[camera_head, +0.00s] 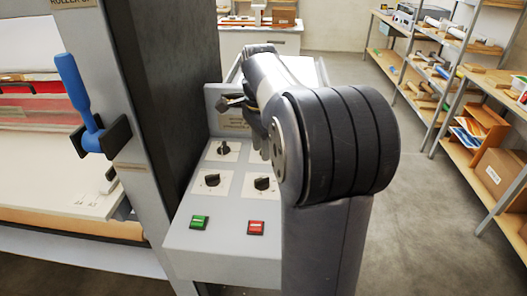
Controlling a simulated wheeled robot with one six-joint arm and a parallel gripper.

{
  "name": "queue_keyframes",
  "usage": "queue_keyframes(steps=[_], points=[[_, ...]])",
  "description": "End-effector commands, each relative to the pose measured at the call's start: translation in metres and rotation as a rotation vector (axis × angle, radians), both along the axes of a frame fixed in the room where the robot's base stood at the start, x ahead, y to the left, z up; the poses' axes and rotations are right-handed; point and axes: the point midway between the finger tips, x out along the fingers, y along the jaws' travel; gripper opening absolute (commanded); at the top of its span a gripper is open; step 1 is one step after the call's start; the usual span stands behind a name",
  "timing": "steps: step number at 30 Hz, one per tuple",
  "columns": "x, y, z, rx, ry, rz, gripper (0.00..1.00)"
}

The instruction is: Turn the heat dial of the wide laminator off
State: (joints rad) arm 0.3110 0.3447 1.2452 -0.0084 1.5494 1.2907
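The wide laminator's control panel (185,237) is a light grey box beside a dark upright. Three black dials on white plates show: an upper left dial (223,148), a lower left dial (212,180) and a lower right dial (262,183). Their labels are too small to read, so I cannot tell which is the heat dial. My arm reaches over the panel's right side and covers its upper right part.
A green button (200,222) and a red button (256,227) sit on the panel's front. A blue lever (77,90) stands out at the left. Shelves (480,75) with boxes and tools line the right. The floor (410,215) between is clear.

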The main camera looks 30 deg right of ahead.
Motion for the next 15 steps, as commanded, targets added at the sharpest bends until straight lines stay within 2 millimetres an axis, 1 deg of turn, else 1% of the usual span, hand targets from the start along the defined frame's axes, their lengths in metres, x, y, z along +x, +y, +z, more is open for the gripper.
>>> queue_keyframes(steps=[2,5,8,15], points=[[0.004,-0.002,0.002,0.008,0.001,-0.033,0.34],[0.004,-0.003,-0.004,0.011,0.002,-0.045,0.34],[0.004,-0.002,-0.019,0.011,0.004,-0.044,0.34],[0.003,-0.002,-0.065,0.01,0.004,-0.041,0.34]])
